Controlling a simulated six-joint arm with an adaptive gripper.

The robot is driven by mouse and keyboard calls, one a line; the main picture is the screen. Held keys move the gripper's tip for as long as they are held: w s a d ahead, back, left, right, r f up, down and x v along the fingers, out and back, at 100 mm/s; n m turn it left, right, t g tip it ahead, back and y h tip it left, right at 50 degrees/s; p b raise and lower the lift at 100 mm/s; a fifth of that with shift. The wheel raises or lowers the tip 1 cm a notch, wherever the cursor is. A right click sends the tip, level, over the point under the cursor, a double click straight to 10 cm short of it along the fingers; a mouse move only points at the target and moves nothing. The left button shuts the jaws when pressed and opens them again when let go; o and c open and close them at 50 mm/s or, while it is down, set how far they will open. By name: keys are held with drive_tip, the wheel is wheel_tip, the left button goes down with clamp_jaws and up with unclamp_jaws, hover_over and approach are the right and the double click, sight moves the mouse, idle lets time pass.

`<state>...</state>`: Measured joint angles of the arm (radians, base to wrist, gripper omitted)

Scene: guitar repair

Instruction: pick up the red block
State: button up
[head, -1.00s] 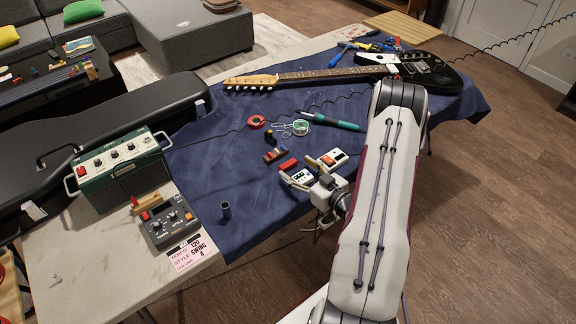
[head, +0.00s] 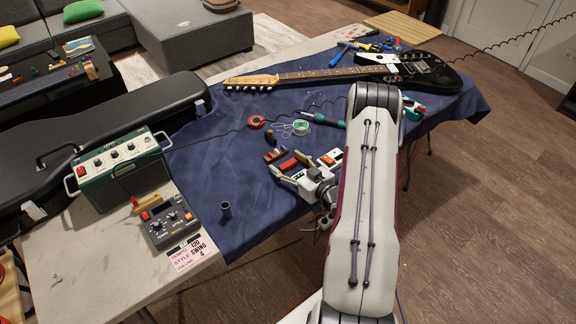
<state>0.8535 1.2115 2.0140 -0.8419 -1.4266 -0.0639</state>
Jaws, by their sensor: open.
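The red block (head: 289,164) lies on the dark blue cloth (head: 215,175), near the table's front edge. I cannot tell how high the fingertips are above the cloth. The gripper's body and wrist lie to the lower right of the block.
A multi-coloured block (head: 275,155) lies close to the upper left of the red block. Solder (head: 300,128), red tape (head: 256,121) and a guitar (head: 310,75) lie beyond. The cloth to the left is mostly clear.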

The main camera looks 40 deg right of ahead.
sight(288, 163)
idle(0.4)
drive_tip(key=c, duration=1.1)
drive_tip(key=shift+r, duration=0.2)
drive_tip(key=shift+r, duration=4.8)
